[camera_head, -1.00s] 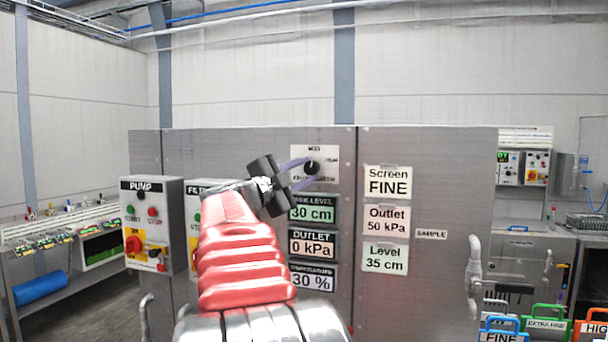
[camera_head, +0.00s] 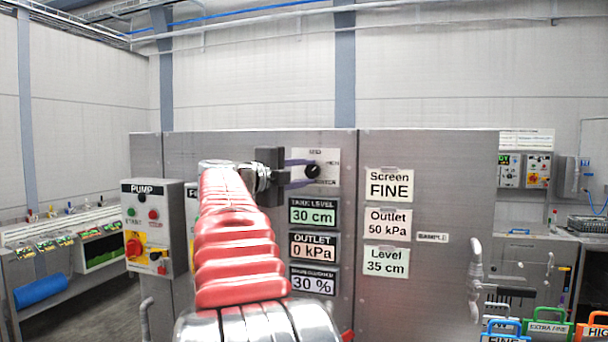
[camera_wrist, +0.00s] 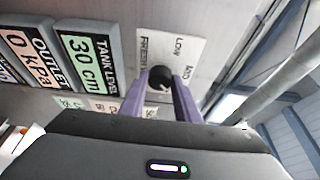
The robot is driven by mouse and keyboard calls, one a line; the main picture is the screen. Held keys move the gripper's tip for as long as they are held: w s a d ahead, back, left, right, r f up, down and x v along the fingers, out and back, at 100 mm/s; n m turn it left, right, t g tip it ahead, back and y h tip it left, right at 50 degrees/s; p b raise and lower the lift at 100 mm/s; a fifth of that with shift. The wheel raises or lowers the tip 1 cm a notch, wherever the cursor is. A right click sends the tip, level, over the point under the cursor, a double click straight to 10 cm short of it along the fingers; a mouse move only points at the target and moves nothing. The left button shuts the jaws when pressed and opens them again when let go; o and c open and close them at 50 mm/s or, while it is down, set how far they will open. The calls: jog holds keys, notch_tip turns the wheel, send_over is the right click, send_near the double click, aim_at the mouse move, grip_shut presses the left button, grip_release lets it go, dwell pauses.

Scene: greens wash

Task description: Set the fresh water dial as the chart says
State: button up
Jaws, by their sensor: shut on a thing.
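The fresh water dial (camera_head: 312,171) is a small black knob on a white plate (camera_head: 328,154) on the grey cabinet. In the head view the plate's fine print is mostly too small to read. In the wrist view the knob (camera_wrist: 159,84) sits between two purple fingers, and LOW, MID and FRESH show on the plate (camera_wrist: 181,50). My gripper (camera_head: 309,173) is shut on the knob, one finger on each side. The knob's pointer cannot be made out. Three cards sit to the right: Screen FINE (camera_head: 389,185), Outlet 50 kPa (camera_head: 387,224) and Level 35 cm (camera_head: 386,262).
Displays below the dial read tank level 30 cm (camera_head: 314,213), outlet 0 kPa (camera_head: 313,246) and 30 % (camera_head: 313,281). A PUMP box (camera_head: 153,225) stands at left. A pipe handle (camera_head: 475,280) sticks out at right, near coloured-handled screens (camera_head: 548,327).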

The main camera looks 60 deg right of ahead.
jog(key=shift+s+f, duration=0.1)
jog(key=shift+f, duration=0.1)
jog(key=o, duration=0.8)
jog(key=shift+d, duration=0.1)
jog(key=shift+o, duration=1.2)
jog(key=shift+r, duration=0.1)
jog(key=v, duration=1.4)
jog(key=shift+d, duration=0.1)
